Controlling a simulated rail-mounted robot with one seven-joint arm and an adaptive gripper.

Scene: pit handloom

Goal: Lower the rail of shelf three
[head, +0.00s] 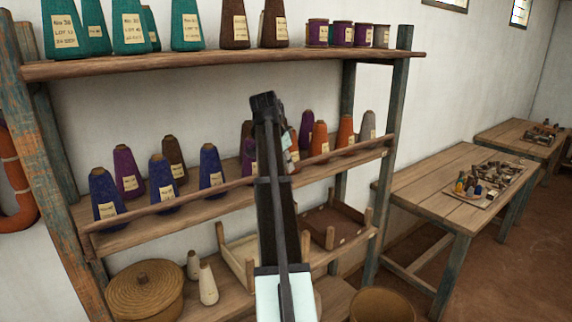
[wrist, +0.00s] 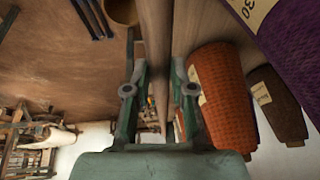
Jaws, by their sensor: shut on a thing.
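The rail (head: 150,209) is a thin wooden bar along the front of the middle shelf (head: 140,232). It stands a little above the shelf's front edge, in front of the yarn cones. In the wrist view, the rail (wrist: 156,35) runs lengthwise between the two fingers of my gripper (wrist: 156,78), and the gripper is shut on it. In the head view my dark arm crosses the middle of the rail and hides the grip.
Blue, purple, brown and orange cones (head: 163,182) stand close behind the rail. The top shelf (head: 220,63) holds more cones. Below are a lidded basket (head: 145,290) and wooden trays (head: 335,222). A table (head: 440,180) stands to the right.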

